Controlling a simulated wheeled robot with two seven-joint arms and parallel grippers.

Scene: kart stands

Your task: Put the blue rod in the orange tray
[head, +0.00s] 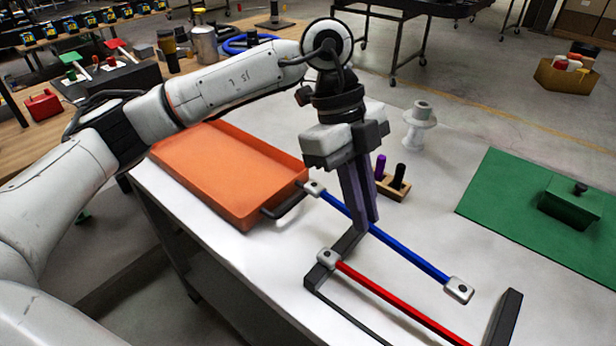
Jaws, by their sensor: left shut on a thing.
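The blue rod (412,255) has a grey square end piece at each end. My left gripper (368,222) points down and is shut on the rod near its middle. The rod shows just above or at the far side of a dark stand (345,245); I cannot tell whether it touches it. The orange tray (225,170) lies on the white table, left of my gripper, with a dark handle at its near right side. A red rod (400,300) with a grey end piece lies across the stand nearer to me. My right gripper is not in view.
A wooden block (398,188) with a purple and a black peg and a white spool (419,125) stand behind the gripper. A green board (520,205) lies at the right. The white table (240,262) is clear in front of the tray.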

